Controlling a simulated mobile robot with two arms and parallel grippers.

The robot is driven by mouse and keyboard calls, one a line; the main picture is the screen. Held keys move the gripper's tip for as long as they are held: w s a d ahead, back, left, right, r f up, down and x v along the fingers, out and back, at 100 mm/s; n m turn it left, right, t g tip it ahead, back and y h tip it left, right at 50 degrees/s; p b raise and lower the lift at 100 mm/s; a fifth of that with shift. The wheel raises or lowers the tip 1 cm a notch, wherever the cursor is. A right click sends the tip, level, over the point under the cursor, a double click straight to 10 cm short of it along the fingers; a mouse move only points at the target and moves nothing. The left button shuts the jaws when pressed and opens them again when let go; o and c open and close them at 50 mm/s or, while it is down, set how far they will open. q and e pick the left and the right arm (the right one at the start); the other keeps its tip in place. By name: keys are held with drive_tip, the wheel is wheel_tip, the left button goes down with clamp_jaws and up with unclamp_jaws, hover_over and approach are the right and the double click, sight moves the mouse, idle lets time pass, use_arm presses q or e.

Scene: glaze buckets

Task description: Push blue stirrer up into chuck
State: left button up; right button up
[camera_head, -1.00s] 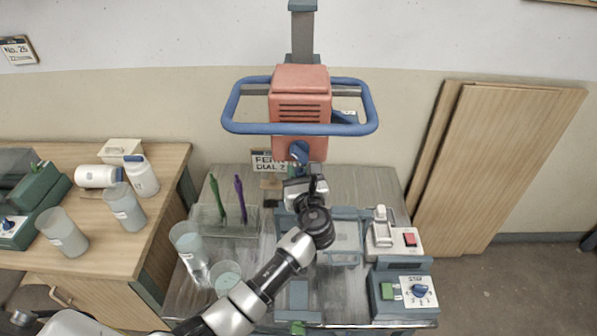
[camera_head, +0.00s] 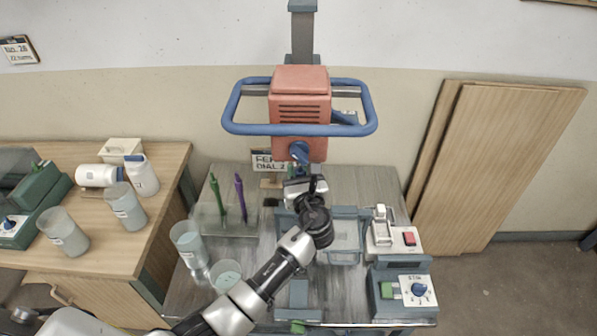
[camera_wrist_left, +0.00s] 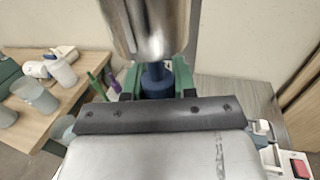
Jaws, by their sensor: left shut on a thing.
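My left gripper (camera_head: 300,187) is raised under the red mixer head (camera_head: 300,100), and its arm partly hides it. In the left wrist view its green-tipped fingers (camera_wrist_left: 157,82) are shut on the blue stirrer (camera_wrist_left: 156,84). The stirrer's blue upper part stands between the fingers, directly under a shiny metal cylinder (camera_wrist_left: 150,30) that looks like the chuck. Whether the stirrer's top is inside the chuck is not clear. The stirrer's lower part is hidden by my gripper. My right gripper is in no view.
A green stirrer (camera_head: 217,196) and a purple stirrer (camera_head: 240,196) stand in a clear rack at left. A blue guard bar (camera_head: 240,128) surrounds the mixer head. A dial box (camera_head: 402,294) and a switch unit (camera_head: 394,240) stand at right. Clear buckets (camera_head: 188,243) stand front left.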

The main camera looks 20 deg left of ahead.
use_arm(q)
drive_tip(key=shift+r+p, duration=0.8)
drive_tip(key=shift+r, duration=0.05)
idle(0.5)
drive_tip(key=o, duration=1)
drive_tip(key=shift+f, duration=0.1)
